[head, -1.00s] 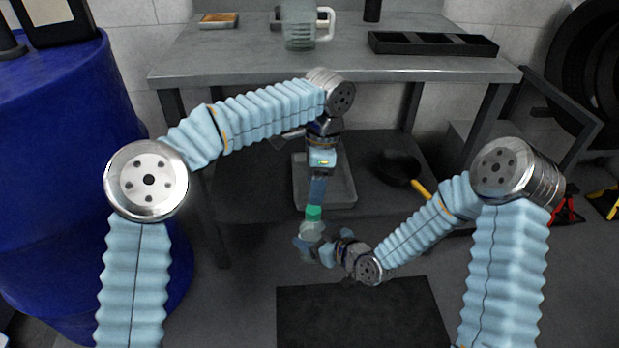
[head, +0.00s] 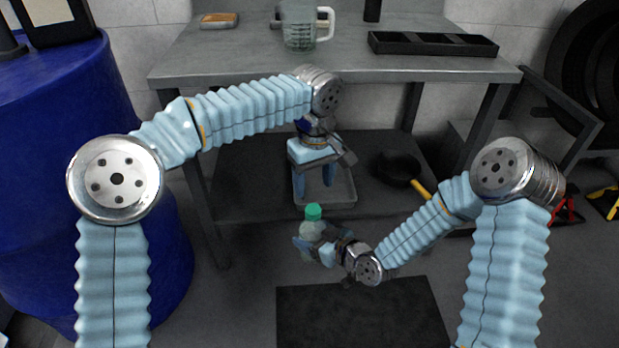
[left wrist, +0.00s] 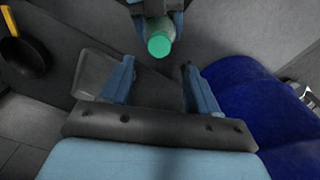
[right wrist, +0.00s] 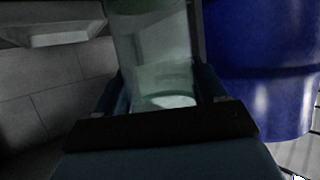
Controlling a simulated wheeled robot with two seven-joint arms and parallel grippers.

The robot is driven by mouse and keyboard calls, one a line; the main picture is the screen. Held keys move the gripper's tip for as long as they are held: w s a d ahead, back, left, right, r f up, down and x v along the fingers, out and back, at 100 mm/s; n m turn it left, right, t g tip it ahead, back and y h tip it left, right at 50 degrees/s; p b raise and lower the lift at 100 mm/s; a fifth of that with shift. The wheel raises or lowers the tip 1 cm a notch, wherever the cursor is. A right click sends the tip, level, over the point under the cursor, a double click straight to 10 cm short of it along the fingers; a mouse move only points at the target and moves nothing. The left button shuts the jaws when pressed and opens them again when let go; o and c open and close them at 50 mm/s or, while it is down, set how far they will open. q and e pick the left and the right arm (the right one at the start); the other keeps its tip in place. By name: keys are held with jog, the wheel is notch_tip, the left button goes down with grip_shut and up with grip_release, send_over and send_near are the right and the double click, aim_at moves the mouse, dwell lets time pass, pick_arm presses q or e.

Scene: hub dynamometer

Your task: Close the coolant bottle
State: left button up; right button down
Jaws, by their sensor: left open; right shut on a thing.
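The coolant bottle (head: 312,229) is translucent and pale green, and stands roughly upright with a green cap (head: 313,211) at its top. I cannot tell how tightly the cap sits. My right gripper (head: 311,250) is shut on the bottle's body, which fills the middle of the right wrist view (right wrist: 155,50). My left gripper (head: 313,182) is open and empty, above and a little behind the bottle. In the left wrist view the cap (left wrist: 159,45) shows beyond the spread fingers, apart from them.
A grey tray (head: 342,203) lies on the lower shelf behind the bottle, with a black pan (head: 396,167) to its right. The workbench (head: 250,66) above holds a glass jug (head: 298,30) and a black divided tray (head: 432,45). A blue drum (head: 50,170) stands left. A dark mat (head: 360,315) lies on the floor.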

aim_at(313, 209)
pick_arm(q)
jog(key=shift+f, duration=0.1)
jog(key=shift+f, duration=3.9)
jog(key=shift+c, duration=0.3)
